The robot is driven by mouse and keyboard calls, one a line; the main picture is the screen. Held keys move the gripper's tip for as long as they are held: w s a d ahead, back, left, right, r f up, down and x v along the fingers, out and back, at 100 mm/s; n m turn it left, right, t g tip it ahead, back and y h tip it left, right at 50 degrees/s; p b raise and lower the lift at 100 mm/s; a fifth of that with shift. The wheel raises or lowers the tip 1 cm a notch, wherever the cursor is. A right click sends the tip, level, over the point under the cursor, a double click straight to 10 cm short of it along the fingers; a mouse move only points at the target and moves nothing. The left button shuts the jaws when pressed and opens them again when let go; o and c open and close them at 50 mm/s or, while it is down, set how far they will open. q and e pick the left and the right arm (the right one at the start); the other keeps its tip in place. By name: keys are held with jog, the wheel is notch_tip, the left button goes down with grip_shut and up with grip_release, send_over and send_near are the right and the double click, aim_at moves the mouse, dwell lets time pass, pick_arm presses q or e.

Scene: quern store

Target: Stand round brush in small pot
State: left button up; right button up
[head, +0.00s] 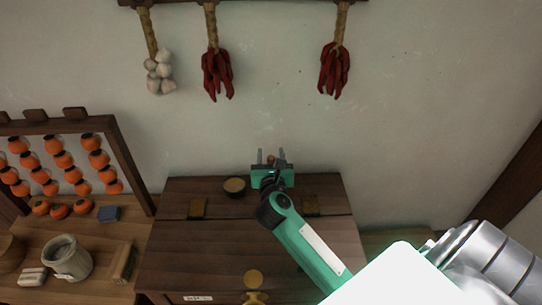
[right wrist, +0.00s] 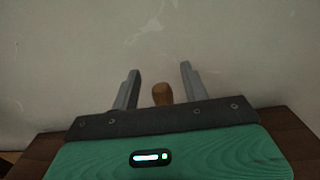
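My right gripper (head: 270,157) is over the far part of the dark wooden chest, near the wall. Its fingers are apart. In the right wrist view, a brown rounded wooden end (right wrist: 162,94), likely the round brush's handle, shows between the fingers, with gaps on both sides. The rest of it is hidden behind the gripper body. A small dark round pot (head: 235,185) with a tan inside or top stands on the chest, just left of the gripper. My left gripper is not in view.
The chest top (head: 180,235) has brass fittings and much bare wood. A grey-green jar (head: 66,258), a blue block (head: 108,214) and a rack of orange fruit (head: 55,165) are on the left table. Garlic (head: 160,74) and red peppers (head: 217,74) hang on the wall.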

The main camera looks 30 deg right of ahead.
jog(key=shift+s+a, duration=0.1)
jog(key=shift+s+a+f, duration=0.15)
jog(key=shift+s, duration=0.1)
jog(key=b+v, duration=0.5)
jog(key=v, duration=0.8)
dwell(0.5)
